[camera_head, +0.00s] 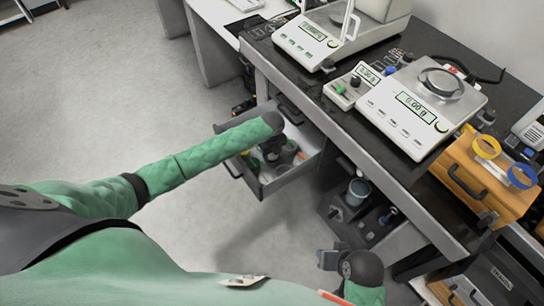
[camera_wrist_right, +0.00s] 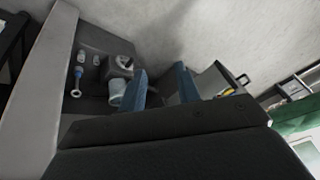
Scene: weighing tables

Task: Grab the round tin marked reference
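No label reading reference is legible in either view, so I cannot single out the round tin. An open drawer (camera_head: 263,186) under the table holds small round items, too small to identify. My left gripper (camera_head: 270,151) points down into this drawer; its fingers are dark and partly hidden, and I cannot tell whether it holds anything. My right gripper (camera_head: 329,259) is low in front of the lower shelf. In the right wrist view, its two blue fingers (camera_wrist_right: 162,84) stand apart with nothing gripped between them.
A grey-blue cylindrical container (camera_head: 357,192) stands on the lower shelf (camera_head: 336,212). The dark tabletop (camera_head: 310,91) carries two scales (camera_head: 418,105) (camera_head: 321,34). A wooden drawer box (camera_head: 473,183) with yellow and blue tape rolls stands at the right. The floor (camera_head: 120,90) at left is clear.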

